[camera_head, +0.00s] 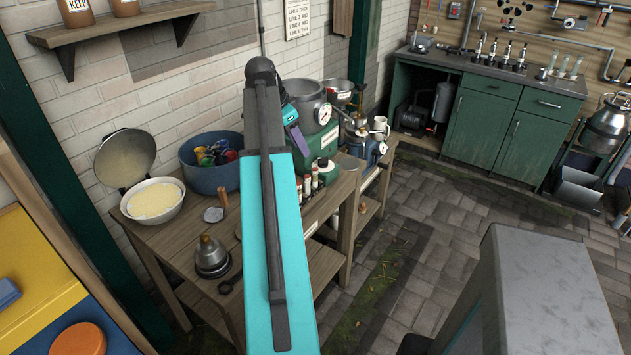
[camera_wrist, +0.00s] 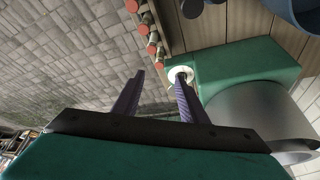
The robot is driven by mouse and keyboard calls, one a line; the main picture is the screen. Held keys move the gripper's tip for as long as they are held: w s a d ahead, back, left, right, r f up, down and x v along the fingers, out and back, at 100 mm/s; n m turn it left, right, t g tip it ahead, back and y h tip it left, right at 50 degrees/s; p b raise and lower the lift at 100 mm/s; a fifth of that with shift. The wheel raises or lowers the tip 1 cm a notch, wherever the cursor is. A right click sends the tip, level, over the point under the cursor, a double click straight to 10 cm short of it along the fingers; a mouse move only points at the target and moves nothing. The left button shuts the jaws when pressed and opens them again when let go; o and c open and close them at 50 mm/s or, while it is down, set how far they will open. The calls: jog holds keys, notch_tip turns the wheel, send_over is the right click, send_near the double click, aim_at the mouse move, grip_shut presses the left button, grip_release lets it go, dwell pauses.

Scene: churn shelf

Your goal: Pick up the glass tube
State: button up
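Several small tubes with red ends (camera_wrist: 151,48) stand in a row along a wooden strip at the top of the wrist view. In the head view the small tubes (camera_head: 314,182) stand in a group on the wooden table, just right of my arm. I cannot tell which one is the glass tube, or whether they are glass. My gripper (camera_wrist: 157,90) is open, with nothing between its two purple-grey fingers. The tubes lie beyond the fingertips, apart from them. In the head view my gripper (camera_head: 294,125) is mostly hidden behind my arm, beside the green machine.
The green machine (camera_head: 318,158) with a gauge stands close to my gripper; its green base (camera_wrist: 250,70) is right of the fingers. A blue tub (camera_head: 212,177), a bowl (camera_head: 153,203) and a metal bell-shaped item (camera_head: 211,256) stand left. Pale tubes (camera_head: 563,66) stand on the far counter.

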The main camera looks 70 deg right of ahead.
aim_at(315, 169)
jog(key=shift+p+x, duration=0.75)
jog(key=shift+x, duration=3.15)
jog(key=shift+s+d, duration=0.15)
jog(key=shift+p+x, duration=0.75)
jog(key=shift+x, duration=0.4)
jog(key=shift+p+x, duration=0.3)
jog(key=shift+x, duration=1.05)
jog(key=shift+s+d+r, duration=0.1)
jog(key=shift+d, duration=0.05)
grip_shut()
